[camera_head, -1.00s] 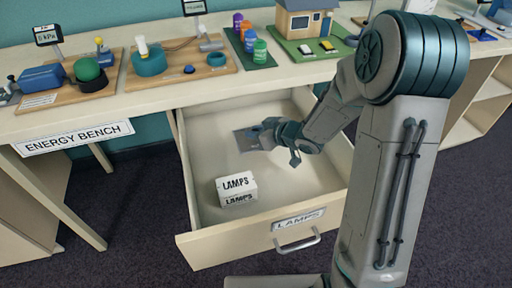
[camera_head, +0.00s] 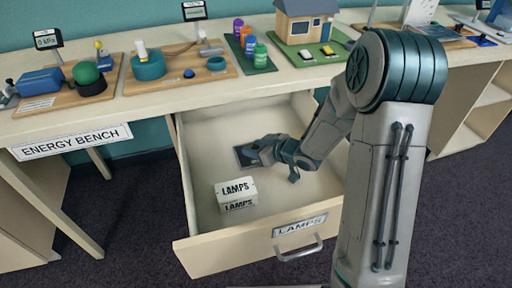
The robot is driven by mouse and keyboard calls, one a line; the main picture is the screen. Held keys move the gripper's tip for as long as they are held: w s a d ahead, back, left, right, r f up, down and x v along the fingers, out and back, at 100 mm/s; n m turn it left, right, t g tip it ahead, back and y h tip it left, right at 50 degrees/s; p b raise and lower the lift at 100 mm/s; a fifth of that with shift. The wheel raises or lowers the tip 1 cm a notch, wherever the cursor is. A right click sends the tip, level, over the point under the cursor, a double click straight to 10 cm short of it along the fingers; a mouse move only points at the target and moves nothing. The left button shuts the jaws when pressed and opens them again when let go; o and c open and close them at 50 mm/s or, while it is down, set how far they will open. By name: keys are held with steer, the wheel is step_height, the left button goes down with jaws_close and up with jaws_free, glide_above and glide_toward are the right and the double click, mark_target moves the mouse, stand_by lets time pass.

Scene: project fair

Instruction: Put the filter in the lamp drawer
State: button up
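The lamp drawer (camera_head: 204,226) is pulled out from under the bench, with a "LAMPS" label (camera_head: 300,225) on its front. A white box marked LAMPS (camera_head: 236,194) sits inside it near the front left. A dark flat square piece, which looks like the filter (camera_head: 243,156), is at my gripper's tip, inside the drawer's outline and behind the box. My gripper (camera_head: 254,153) is down in the drawer area, its fingers at the filter's right side. I cannot tell whether the fingers are closed on it, or whether it touches the drawer floor.
The bench top (camera_head: 290,88) above holds a wooden board with a teal ring (camera_head: 148,67), coloured canisters (camera_head: 260,55) and a model house (camera_head: 306,20). The drawer's front right floor is clear. The drawer handle (camera_head: 298,247) sticks out in front.

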steer(key=shift+r, duration=0.1)
steer(key=shift+s+d+r, duration=0.1)
steer(key=shift+d+r, duration=0.05)
steer(key=shift+r, duration=0.1)
steer(key=p+v, duration=0.3)
steer(key=v, duration=0.8)
steer(key=shift+s+d, duration=0.2)
stand_by(0.6)
